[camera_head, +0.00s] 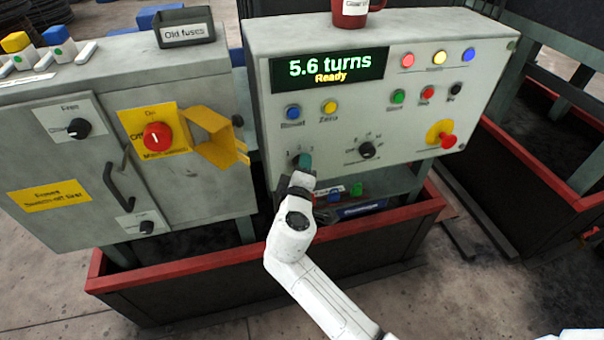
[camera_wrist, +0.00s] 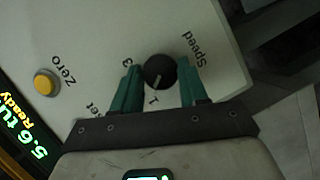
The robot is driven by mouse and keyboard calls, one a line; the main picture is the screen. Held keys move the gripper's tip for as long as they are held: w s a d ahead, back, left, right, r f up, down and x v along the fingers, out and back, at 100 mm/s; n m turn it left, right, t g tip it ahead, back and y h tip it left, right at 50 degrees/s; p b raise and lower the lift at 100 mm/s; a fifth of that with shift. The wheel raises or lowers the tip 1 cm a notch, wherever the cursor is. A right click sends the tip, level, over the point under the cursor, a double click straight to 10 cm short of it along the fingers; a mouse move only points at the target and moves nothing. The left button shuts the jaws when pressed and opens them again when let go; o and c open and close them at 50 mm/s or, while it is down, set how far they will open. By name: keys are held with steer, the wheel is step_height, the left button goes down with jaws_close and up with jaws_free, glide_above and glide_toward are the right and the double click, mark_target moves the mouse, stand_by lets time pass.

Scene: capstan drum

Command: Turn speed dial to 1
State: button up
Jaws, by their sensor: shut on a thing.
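The speed dial (camera_wrist: 160,72) is a round black knob with a pale pointer line, on the light grey panel face. In the wrist view the word "Speed" lies to its upper right, a "3" to its upper left and a "1" just below it. The pointer line runs down toward the "1". My gripper (camera_wrist: 159,66) has one teal finger on each side of the dial and is shut on it. In the head view my gripper (camera_head: 303,163) is at the panel's lower left and mostly hides the dial.
The display (camera_head: 330,70) reads "5.6 turns" and "Ready". The blue button (camera_head: 293,112) and yellow Zero button (camera_head: 329,107) are above the dial. Another black knob (camera_head: 367,150) is to its right. A red emergency button (camera_head: 447,141) is farther right. A red mug (camera_head: 350,12) stands on top.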

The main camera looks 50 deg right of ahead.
steer(key=shift+a+f+n+h+b, duration=0.1)
steer(key=shift+f+n+h+b, duration=0.15)
steer(key=shift+n+b, duration=0.5)
steer(key=shift+r+n, duration=0.1)
steer(key=shift+n, duration=0.15)
steer(key=o, duration=1)
steer(key=shift+o, duration=0.2)
steer(key=v, duration=1)
steer(key=shift+s+a+p, duration=0.2)
steer(key=shift+a+p, duration=0.1)
steer(key=shift+a, duration=0.05)
